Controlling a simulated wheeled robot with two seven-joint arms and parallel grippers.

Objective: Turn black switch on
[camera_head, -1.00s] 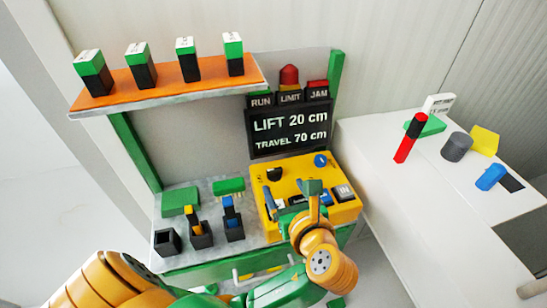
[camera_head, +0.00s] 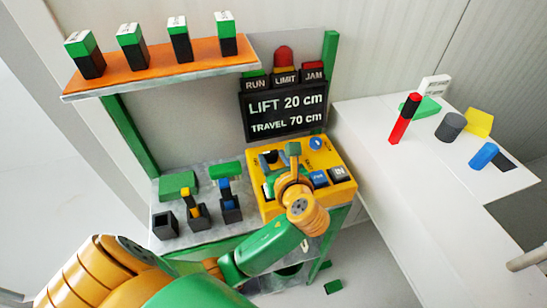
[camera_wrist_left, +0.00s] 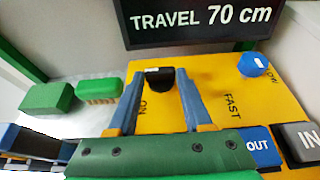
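The black switch (camera_wrist_left: 160,80) is a dark knob with a small white mark on the yellow panel (camera_wrist_left: 290,95), near the word ON in the left wrist view. In the head view, the switch (camera_head: 269,156) shows at the panel's upper left. My left gripper (camera_head: 280,166) is over the panel, its fingers partly hidden by its own body. In the left wrist view, its two blue fingers are spread, one on each side of the switch, with visible gaps. The gripper is open and holds nothing. My right gripper is not in view.
A blue knob (camera_head: 316,144) and the OUT button (camera_wrist_left: 260,147) and IN button (camera_wrist_left: 300,142) are on the panel. A display (camera_head: 285,110) stands behind it. Green blocks (camera_wrist_left: 45,98) and black holders (camera_head: 165,225) are to the left. A white table (camera_head: 420,170) is at right.

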